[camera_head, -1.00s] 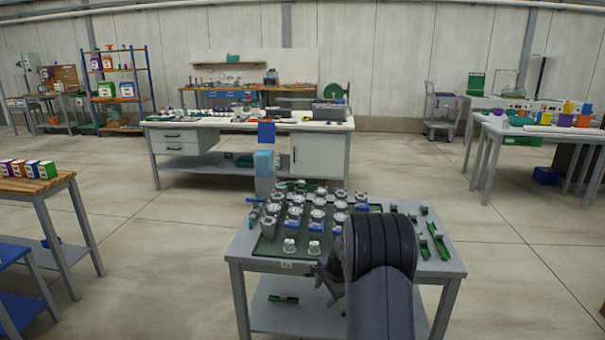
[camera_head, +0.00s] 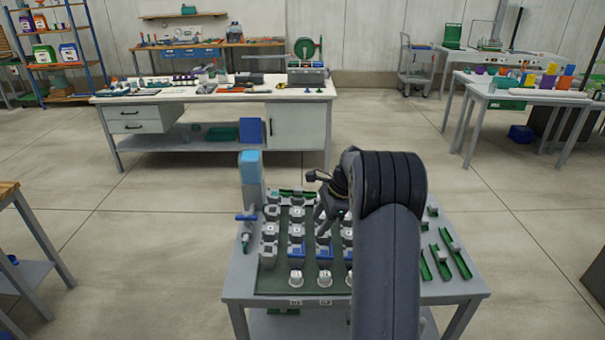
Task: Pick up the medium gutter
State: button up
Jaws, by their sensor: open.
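Several green gutters of differing lengths lie on the right side of the near grey table, partly beside my arm. The longest-looking gutter (camera_head: 460,258) is farthest right, a middle one (camera_head: 440,263) lies left of it, and another (camera_head: 425,266) is close to my arm. Which one is the medium gutter I cannot tell for sure. Another green gutter (camera_head: 297,192) lies along the table's back edge. My gripper (camera_head: 325,214) is open over the rows of fittings, left of the gutters. Its fingertips are small and dark, and no held thing shows.
Grey and white fittings (camera_head: 296,232) stand in rows on a dark green mat (camera_head: 272,284). My arm hides part of the table. A long workbench (camera_head: 215,94) stands behind, with open floor between.

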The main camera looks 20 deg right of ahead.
aim_at(297, 192)
jog(key=i+j+z, duration=0.15)
jog(key=i, duration=0.35)
jog(key=i+j+z, duration=0.2)
jog(key=i, duration=0.3)
